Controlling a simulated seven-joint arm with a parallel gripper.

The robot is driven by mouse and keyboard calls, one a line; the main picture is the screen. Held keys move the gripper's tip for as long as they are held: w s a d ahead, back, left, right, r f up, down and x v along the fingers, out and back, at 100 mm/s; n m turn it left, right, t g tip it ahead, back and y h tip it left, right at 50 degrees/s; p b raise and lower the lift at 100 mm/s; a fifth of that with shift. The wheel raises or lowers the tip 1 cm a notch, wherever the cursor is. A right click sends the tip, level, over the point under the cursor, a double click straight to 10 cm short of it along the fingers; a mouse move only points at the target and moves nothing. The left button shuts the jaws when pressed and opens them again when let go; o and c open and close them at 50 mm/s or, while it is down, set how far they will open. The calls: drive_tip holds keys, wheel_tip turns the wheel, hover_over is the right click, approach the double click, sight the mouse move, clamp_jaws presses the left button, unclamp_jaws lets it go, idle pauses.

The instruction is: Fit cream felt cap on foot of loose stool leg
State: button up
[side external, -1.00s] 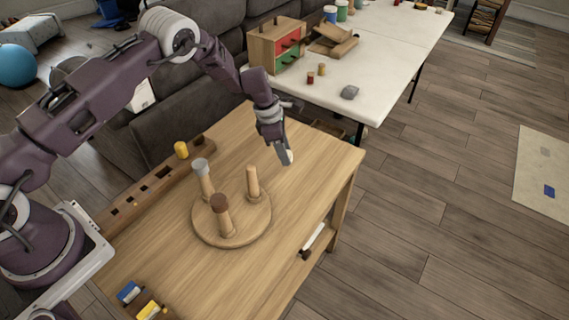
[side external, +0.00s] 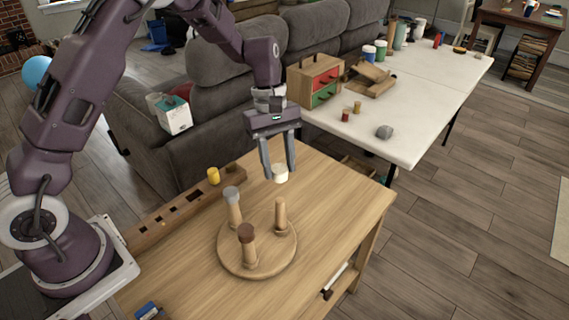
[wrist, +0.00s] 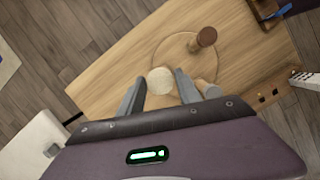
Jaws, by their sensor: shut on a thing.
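My gripper (side external: 279,172) points down and is shut on the cream felt cap (side external: 280,174), held between its fingertips above the wooden table. In the wrist view the cap (wrist: 160,80) is a pale round disc between the fingers. The round stool seat (side external: 257,266) lies on the table with three upright legs. One leg is bare-topped (side external: 281,217), one has a grey cap (side external: 231,193), one a brown cap (side external: 246,233). The gripper appears above and behind the bare leg in the side view. That leg is not clearly visible in the wrist view.
A wooden rack with holes (side external: 185,208) runs along the table's left edge, with a yellow piece (side external: 213,176) on it. A blue item (side external: 147,310) lies at the near corner. A white table (side external: 400,140) with small drawers (side external: 315,80) stands behind. The wooden table's right part is clear.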

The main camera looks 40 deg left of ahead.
sight(280, 199)
drive_tip(key=shift+f, duration=3.25)
drive_tip(key=shift+f, duration=1.4)
drive_tip(key=o, duration=1.3)
